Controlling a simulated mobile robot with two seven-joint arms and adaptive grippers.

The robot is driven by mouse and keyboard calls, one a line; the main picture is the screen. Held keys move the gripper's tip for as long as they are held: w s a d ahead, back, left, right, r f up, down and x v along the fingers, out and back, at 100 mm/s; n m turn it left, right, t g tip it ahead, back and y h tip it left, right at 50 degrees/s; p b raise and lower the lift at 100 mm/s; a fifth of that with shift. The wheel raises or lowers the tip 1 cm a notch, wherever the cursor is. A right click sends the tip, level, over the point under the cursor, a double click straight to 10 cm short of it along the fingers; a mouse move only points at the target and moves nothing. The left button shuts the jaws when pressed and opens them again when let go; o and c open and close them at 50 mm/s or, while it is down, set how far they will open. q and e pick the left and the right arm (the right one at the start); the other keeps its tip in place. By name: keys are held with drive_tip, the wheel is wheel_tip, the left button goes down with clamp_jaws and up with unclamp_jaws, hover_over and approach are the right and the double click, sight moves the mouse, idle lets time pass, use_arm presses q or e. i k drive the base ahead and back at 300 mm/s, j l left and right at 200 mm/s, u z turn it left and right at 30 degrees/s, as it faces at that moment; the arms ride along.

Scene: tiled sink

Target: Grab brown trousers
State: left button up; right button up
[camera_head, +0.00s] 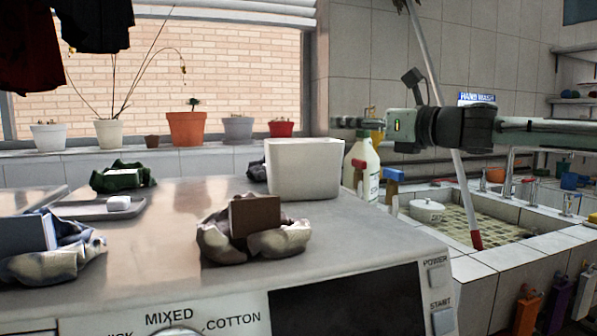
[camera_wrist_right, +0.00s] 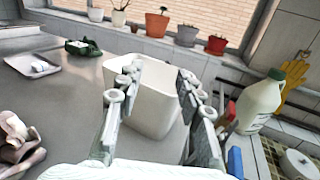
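A crumpled beige-brown cloth (camera_head: 275,242), which looks like the brown trousers, lies on the grey machine top near its front edge. A dark brown block (camera_head: 255,214) sits in its middle and hides part of it. Part of a crumpled brownish cloth, likely the same one, shows at the left edge of the right wrist view (camera_wrist_right: 14,145). My right gripper (camera_head: 348,122) is up and to the right of the cloth, above the bottles, pointing left. In the right wrist view its fingers (camera_wrist_right: 160,88) are spread apart with nothing between them. My left gripper is not in view.
A white square container (camera_head: 304,168) stands on the machine top behind and right of the cloth. A blue cloth (camera_head: 55,257), a green cloth (camera_head: 123,176) and a tray (camera_head: 90,209) are to the left. Bottles (camera_head: 362,165) and a sink (camera_head: 465,225) are to the right.

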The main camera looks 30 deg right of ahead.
sight(250, 223)
drive_tip(key=k+j, duration=1.2)
drive_tip(key=j, duration=0.2)
